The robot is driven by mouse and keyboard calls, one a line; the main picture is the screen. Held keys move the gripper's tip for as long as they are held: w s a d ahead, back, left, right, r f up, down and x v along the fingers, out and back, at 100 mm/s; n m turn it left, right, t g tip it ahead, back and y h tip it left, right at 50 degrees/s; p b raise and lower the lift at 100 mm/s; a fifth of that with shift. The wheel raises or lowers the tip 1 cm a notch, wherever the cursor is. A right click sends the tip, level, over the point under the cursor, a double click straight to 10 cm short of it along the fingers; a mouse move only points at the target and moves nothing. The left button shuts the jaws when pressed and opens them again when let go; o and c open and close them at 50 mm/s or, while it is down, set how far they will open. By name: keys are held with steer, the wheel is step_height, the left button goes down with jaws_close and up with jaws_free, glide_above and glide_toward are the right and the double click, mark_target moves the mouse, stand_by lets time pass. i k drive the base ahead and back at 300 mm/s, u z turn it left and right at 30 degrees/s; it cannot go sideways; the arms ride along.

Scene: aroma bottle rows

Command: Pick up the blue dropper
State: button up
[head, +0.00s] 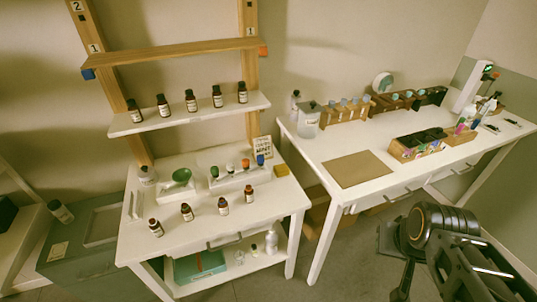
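The blue dropper (261,160) has a blue top and stands upright at the right end of a small white rack (232,182). The rack is on the white table (255,222) at the left. Droppers with a green top (214,171), a white top (230,168) and an orange top (246,164) stand in the same rack. Parts of my dark arm show at the lower right, far from the rack. I cannot make out my gripper's fingers in this view.
Several brown bottles stand in front of the rack, including one (223,206), and more stand on a shelf (190,113) above. A small sign (262,147) is behind the blue dropper; a yellow block (282,170) is right of it. Another white table (310,150) stands right.

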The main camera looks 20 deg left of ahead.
mark_target(260, 159)
steer(key=u, duration=0.7)
steer(key=i, duration=0.8)
steer(key=u, duration=0.9)
